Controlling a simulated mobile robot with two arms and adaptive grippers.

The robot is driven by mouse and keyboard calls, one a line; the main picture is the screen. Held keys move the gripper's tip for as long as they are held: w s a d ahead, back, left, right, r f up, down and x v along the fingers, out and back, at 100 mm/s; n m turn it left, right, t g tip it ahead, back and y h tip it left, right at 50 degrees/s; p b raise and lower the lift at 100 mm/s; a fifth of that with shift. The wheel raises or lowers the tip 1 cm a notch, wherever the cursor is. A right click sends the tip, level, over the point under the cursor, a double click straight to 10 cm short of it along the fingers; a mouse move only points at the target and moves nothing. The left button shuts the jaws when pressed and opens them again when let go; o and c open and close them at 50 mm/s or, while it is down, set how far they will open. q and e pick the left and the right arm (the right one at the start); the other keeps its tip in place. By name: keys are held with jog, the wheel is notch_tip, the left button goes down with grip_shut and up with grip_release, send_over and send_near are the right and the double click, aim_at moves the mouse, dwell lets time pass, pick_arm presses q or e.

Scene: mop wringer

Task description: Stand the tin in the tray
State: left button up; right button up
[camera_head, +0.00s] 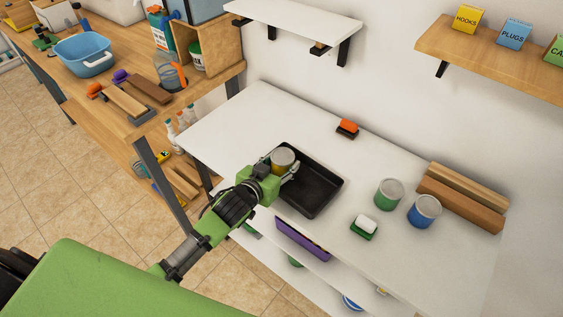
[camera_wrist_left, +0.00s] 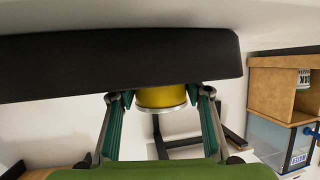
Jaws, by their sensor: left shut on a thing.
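The tin (camera_head: 283,157) has a grey top and a yellow side. In the head view it is at the left end of the black tray (camera_head: 318,204), upright as far as I can tell. My left gripper (camera_head: 280,168) is shut on the tin, with a finger on each side. The left wrist view looks upside down; there the yellow tin (camera_wrist_left: 162,97) is between the green-lined fingers (camera_wrist_left: 160,100), and the tray wall (camera_wrist_left: 120,62) hides its lower part. I cannot tell whether the tin touches the tray floor. My right gripper is not in view.
A green tin (camera_head: 389,195), a blue tin (camera_head: 425,211) and a green-and-white sponge (camera_head: 364,227) stand right of the tray. An orange-and-black brush (camera_head: 347,128) lies behind it. Wooden blocks (camera_head: 461,198) lie at the right. The white table (camera_head: 240,125) is clear at its back left.

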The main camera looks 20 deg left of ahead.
pick_arm(q)
jog(key=shift+f, duration=0.15)
jog(key=o, duration=1.1)
jog(key=shift+c, duration=0.2)
jog(key=shift+r, duration=0.2)
jog(key=v, duration=1.2)
jog(key=shift+b, duration=0.45)
